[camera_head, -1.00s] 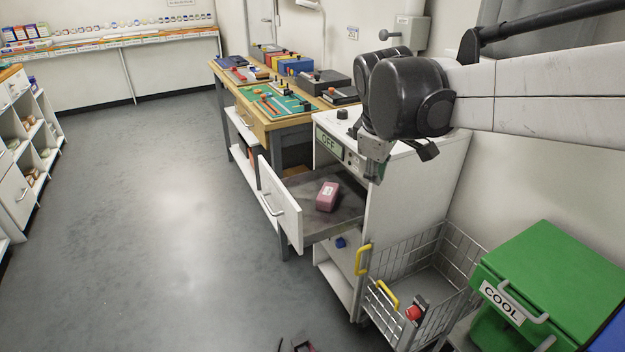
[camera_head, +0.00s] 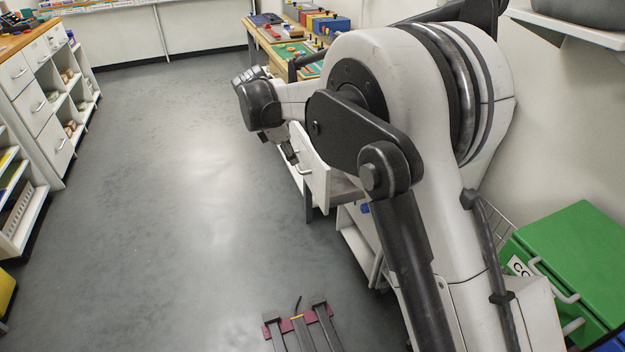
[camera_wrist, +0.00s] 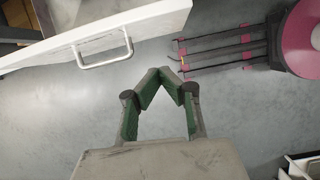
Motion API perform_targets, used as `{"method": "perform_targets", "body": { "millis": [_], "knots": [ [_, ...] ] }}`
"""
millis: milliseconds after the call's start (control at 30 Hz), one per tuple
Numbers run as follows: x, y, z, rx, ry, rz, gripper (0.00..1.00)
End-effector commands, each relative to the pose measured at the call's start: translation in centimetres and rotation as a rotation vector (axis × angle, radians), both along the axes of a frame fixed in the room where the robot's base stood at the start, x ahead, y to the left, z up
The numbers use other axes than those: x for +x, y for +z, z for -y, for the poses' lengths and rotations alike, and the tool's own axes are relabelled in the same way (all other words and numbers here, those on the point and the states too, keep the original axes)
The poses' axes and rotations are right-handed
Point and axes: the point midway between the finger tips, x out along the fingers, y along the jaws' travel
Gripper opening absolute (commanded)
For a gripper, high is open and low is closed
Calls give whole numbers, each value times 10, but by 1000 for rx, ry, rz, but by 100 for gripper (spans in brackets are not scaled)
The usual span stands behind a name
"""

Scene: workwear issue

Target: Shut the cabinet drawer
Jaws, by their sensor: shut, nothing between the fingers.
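The cabinet drawer (camera_head: 316,178) stands pulled out of its cabinet (camera_head: 358,238), its white front facing left. My arm hides most of the cabinet and the drawer's inside in the head view. The drawer front also fills the upper left of the wrist view (camera_wrist: 58,46), with its bar handle (camera_wrist: 104,52) facing the floor space. My gripper (camera_head: 291,156) is just in front of the drawer front in the head view. In the wrist view my gripper (camera_wrist: 160,74) is shut and empty, its tips to the right of the handle and apart from it.
A workbench (camera_head: 262,38) with coloured items stands behind. A green COOL box (camera_head: 575,250) is at the right, beside a wire basket mostly hidden by my arm. White shelving (camera_head: 45,95) lines the left. The grey floor (camera_head: 190,220) between is open.

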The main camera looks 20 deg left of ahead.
Motion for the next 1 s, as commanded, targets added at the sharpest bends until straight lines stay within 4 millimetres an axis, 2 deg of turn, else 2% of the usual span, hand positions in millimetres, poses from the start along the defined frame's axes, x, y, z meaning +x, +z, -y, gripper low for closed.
{"method": "perform_targets", "body": {
  "millis": [100, 300, 467, 867, 1000],
  "knots": [
    [-2, -16, -17, -26, 49, -15, 0],
    [-1, -27, -21, -40, 70, -23, 0],
    [3, -47, -15, -38, 70, -22, 0],
    [20, -115, 7, -38, 69, -22, 0],
    [32, -116, 24, -38, 66, -22, 0]
  ]
}}
